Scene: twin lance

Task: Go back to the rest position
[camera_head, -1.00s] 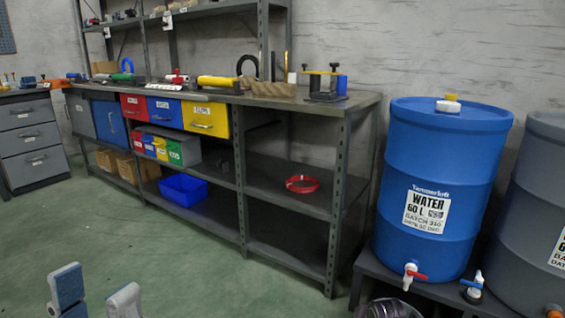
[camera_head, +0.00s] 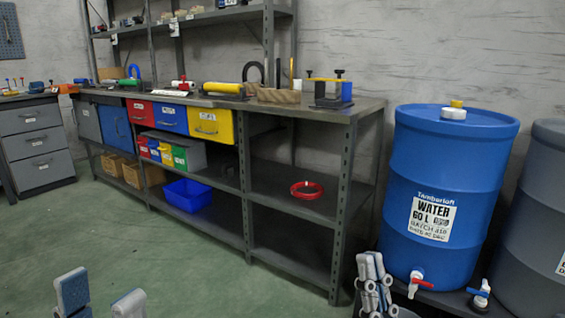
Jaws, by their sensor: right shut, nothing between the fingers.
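My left gripper (camera_head: 100,294) shows at the bottom left edge. Its two grey fingers with blue-grey pads stand apart with nothing between them, over the green floor. My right gripper (camera_head: 374,280) shows at the bottom, right of the middle, in front of the bench's right leg and the blue barrel's lower left. Its fingers are together and hold nothing. Most of both arms is below the picture.
A metal workbench (camera_head: 330,118) with coloured drawers runs along the wall. A blue water barrel (camera_head: 450,160) and a grey barrel (camera_head: 540,210) stand on a low stand at right. A red ring (camera_head: 307,190) lies on the bench's middle shelf. The green floor (camera_head: 180,265) is clear.

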